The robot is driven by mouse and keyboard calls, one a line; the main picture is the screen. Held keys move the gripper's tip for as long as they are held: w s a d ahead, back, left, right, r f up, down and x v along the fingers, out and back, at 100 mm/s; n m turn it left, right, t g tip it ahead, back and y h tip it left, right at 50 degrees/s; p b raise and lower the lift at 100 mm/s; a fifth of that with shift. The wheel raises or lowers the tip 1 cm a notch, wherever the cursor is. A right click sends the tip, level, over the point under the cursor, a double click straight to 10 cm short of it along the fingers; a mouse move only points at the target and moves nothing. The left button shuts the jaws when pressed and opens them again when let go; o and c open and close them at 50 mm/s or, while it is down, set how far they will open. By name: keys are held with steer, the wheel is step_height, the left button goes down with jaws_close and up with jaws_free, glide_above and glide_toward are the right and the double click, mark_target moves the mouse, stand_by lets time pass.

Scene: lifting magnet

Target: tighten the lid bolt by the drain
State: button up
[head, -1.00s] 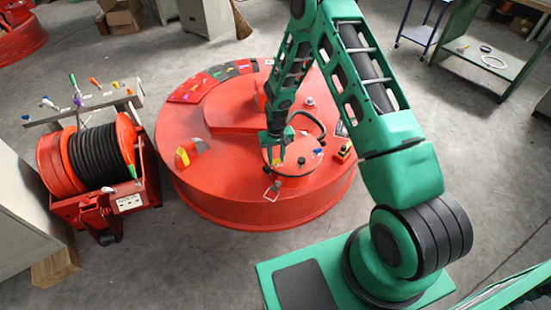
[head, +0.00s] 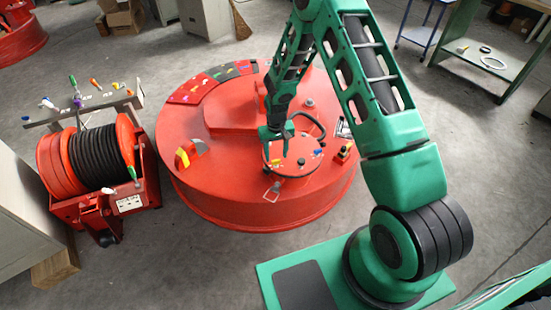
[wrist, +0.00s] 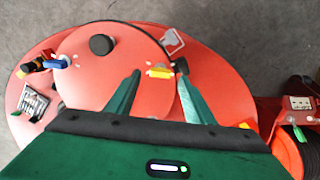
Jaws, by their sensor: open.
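The red round lid (head: 292,172) sits raised on the big red magnet (head: 215,205). It also shows in the wrist view (wrist: 95,75). On it are a yellow bolt or handle (head: 276,163), a blue one (head: 318,152) and a black knob (head: 301,161). My gripper (head: 276,152) is open and empty over the lid's left part. In the wrist view my gripper's fingertips (wrist: 159,72) appear on either side of the yellow piece (wrist: 160,72); I cannot tell the height gap. No part is clearly recognisable as the drain.
A black hose (head: 318,122) arches behind the lid. A yellow-and-black piece (head: 344,152) stands at right. A cable reel (head: 100,155) is left of the magnet. Bare floor (head: 205,255) lies in front.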

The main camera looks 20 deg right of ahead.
step_height(320, 180, up, 8)
steer(key=shift+f, duration=0.2)
stand_by(0.5)
steer(key=s+d+r+m, duration=0.1)
steer(key=s+d+r, duration=0.4)
steer(key=r, duration=0.3)
steer(key=s+d+r+m+h, duration=0.1)
steer(key=s+d+r, duration=0.35)
steer(key=r, duration=0.35)
steer(key=s+d+r+m, duration=0.1)
steer(key=s+d+r, duration=0.4)
steer(key=r, duration=0.2)
steer(key=s+d+r+m, duration=0.1)
steer(key=s+r, duration=0.3)
steer(key=s, duration=0.8)
steer(key=s+d+r+m+y, duration=0.1)
steer(key=s+r, duration=0.4)
steer(key=s, duration=0.7)
steer(key=shift+s+m, duration=0.3)
steer(key=shift+m, duration=0.1)
steer(key=shift+d+r, duration=0.1)
